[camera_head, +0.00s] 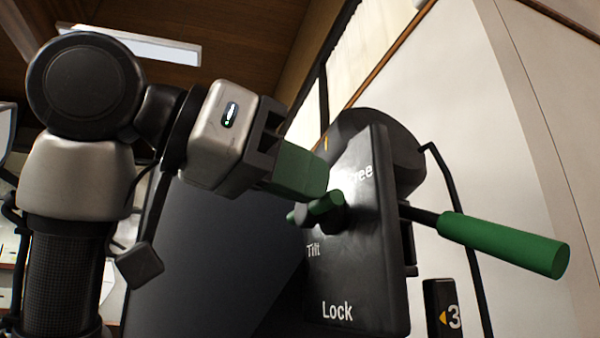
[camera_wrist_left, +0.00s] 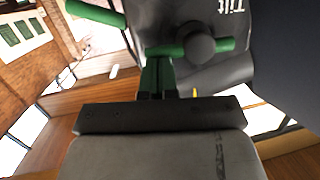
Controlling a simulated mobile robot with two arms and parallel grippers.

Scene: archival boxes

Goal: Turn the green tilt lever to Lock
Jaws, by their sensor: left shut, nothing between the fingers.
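The green tilt lever (camera_head: 325,204) is a short green bar through a round black hub, on a tilted black panel (camera_head: 365,270). The panel reads "Tilt" beside the lever, "Lock" at the bottom and a partly covered "Free" at the top. The lever lies across the panel, not pointing down at "Lock". In the left wrist view the lever (camera_wrist_left: 226,44) runs nearly level across its hub. My left gripper (camera_head: 322,180) has green fingers, shut and empty, just above the lever. In the wrist view its fingertips (camera_wrist_left: 157,62) sit by the lever's left part; I cannot tell whether they touch.
A larger green handle (camera_head: 505,245) sticks out to the right of the panel; it also shows in the left wrist view (camera_wrist_left: 95,12). A black tag marked "3" (camera_head: 443,310) is at lower right. A pale wall (camera_head: 480,130) stands behind.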

